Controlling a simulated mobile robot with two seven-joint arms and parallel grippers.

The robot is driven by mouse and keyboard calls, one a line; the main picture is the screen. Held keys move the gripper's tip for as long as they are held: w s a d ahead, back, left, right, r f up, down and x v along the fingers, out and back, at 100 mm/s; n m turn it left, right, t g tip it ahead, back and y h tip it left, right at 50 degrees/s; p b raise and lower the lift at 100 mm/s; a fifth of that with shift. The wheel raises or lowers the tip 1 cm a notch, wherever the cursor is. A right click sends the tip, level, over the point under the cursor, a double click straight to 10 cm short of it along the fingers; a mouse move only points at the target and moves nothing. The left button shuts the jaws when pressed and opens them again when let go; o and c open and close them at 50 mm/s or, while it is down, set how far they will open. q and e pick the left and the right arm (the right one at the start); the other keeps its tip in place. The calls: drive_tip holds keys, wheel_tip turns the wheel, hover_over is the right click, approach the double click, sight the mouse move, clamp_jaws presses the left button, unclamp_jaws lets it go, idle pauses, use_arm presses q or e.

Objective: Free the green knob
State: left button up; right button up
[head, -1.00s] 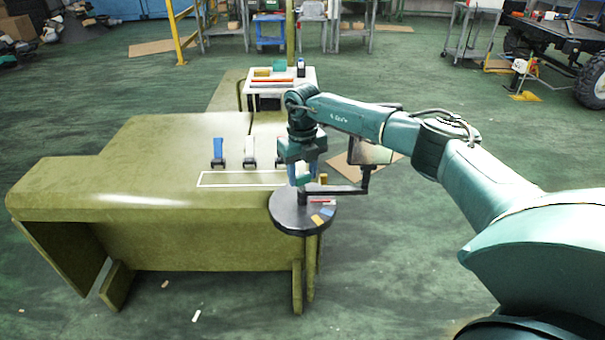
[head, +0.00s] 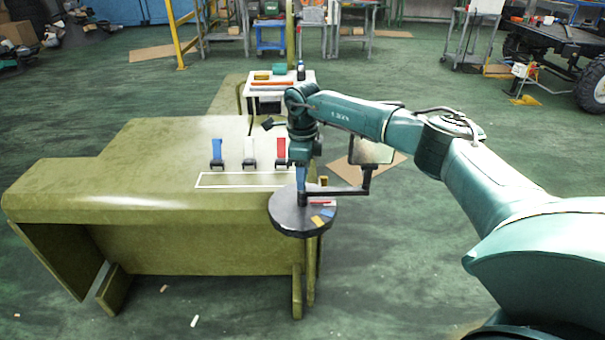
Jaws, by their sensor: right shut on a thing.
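A dark round disc (head: 285,219) stands at the right end of the olive bench, with red-white, blue and yellow patches on its right side. My right gripper (head: 302,188) points down at the disc's centre. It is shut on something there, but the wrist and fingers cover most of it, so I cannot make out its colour. I cannot pick out a green knob. A mirror (head: 371,150) stands right of the gripper on a dark bracket from the disc area. My left gripper is not in view.
Blue (head: 217,150), white (head: 249,150) and red (head: 280,150) straps with black ends lie on the olive bench (head: 150,160), behind a white outlined strip (head: 230,180). A white table (head: 302,78) with small items stands behind. Open floor lies to the right.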

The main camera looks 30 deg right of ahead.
drive_tip(key=shift+r+n, duration=0.1)
drive_tip(key=shift+n, duration=0.8)
drive_tip(key=o, duration=1)
wheel_tip(320, 180, up, 13)
drive_tip(key=shift+r+b, duration=0.1)
drive_tip(key=shift+b, duration=0.5)
